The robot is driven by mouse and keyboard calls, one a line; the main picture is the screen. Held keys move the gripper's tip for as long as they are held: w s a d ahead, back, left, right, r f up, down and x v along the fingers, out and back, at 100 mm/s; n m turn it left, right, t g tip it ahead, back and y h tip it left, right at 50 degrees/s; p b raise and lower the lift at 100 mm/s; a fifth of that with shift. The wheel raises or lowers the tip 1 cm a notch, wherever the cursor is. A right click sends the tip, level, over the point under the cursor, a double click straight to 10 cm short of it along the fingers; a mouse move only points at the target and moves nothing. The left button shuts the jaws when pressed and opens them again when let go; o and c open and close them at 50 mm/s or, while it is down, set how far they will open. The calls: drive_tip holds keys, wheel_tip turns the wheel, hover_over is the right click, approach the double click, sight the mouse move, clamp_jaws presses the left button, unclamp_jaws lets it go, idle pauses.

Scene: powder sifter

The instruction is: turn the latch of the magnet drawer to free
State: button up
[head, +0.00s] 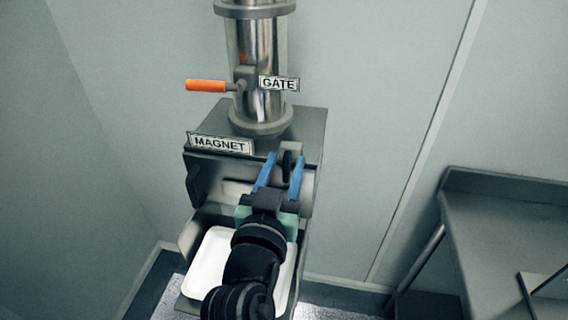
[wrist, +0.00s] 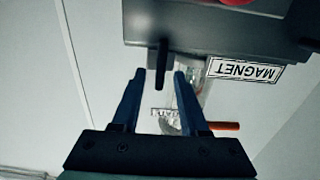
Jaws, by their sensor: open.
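The magnet drawer housing (head: 314,136) is a grey metal box with a MAGNET label (head: 221,143); the label also shows upside down in the wrist view (wrist: 244,71). A small dark latch (head: 288,161) stands at the right of the box front. In the wrist view the latch (wrist: 161,55) is a narrow black bar whose end lies between my fingertips in the picture. My gripper (head: 284,160) has its two blue fingers apart, one on each side of the latch as seen from the head. I cannot tell whether either finger touches it. My gripper hides part of the front.
Above stands a steel pipe (head: 271,104) with an orange gate handle (head: 206,86) and a GATE label (head: 279,83). A white tray (head: 211,262) sits below the box, partly behind my arm. A grey metal table (head: 510,225) stands at the right. The wall between is clear.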

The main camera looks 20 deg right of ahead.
clamp_jaws()
idle(0.5)
drive_tip(key=n, duration=0.3)
drive_tip(key=n+p, duration=0.1)
drive_tip(key=shift+w+a+n, duration=0.1)
drive_tip(key=shift+a+n, duration=0.15)
drive_tip(key=shift+n, duration=0.05)
drive_tip(key=n+p, duration=0.1)
drive_tip(key=n, duration=0.3)
drive_tip(key=shift+w+a+f+n+p, duration=0.15)
drive_tip(key=shift+a+n+p, duration=0.05)
drive_tip(key=shift+n+p, duration=0.15)
drive_tip(key=n+p, duration=0.1)
drive_tip(key=n, duration=0.1)
drive_tip(key=n+p, duration=0.1)
drive_tip(key=n, duration=0.1)
drive_tip(key=shift+w+a+f, duration=0.1)
drive_tip(key=shift+a+f, duration=0.05)
drive_tip(key=shift+f, duration=0.05)
drive_tip(key=shift+f+n+p, duration=0.2)
drive_tip(key=shift+n+p, duration=0.25)
drive_tip(key=shift+n, duration=0.75)
drive_tip(key=shift+f+n+p, duration=0.15)
drive_tip(key=shift+n+p, duration=0.25)
drive_tip(key=shift+n, duration=0.75)
